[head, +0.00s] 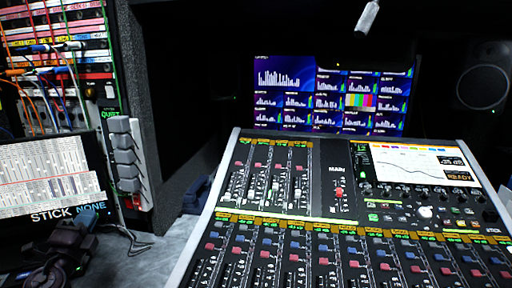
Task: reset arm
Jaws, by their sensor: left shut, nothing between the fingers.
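My left gripper (88,218) is at the lower left, in front of the lower edge of a screen with the words "STICK NONE" (45,180). It is shut and empty. My dark arm links below it run out of the bottom left of the picture. The gripper is left of the mixing console (205,220) and apart from it. My right gripper is not in view.
The mixing console with faders, buttons and a small display (415,165) fills the right. Monitors (335,100) stand behind it. A patch rack with coloured cables (55,60) and a column of grey blocks (124,155) are at left. A speaker (483,85) is at right.

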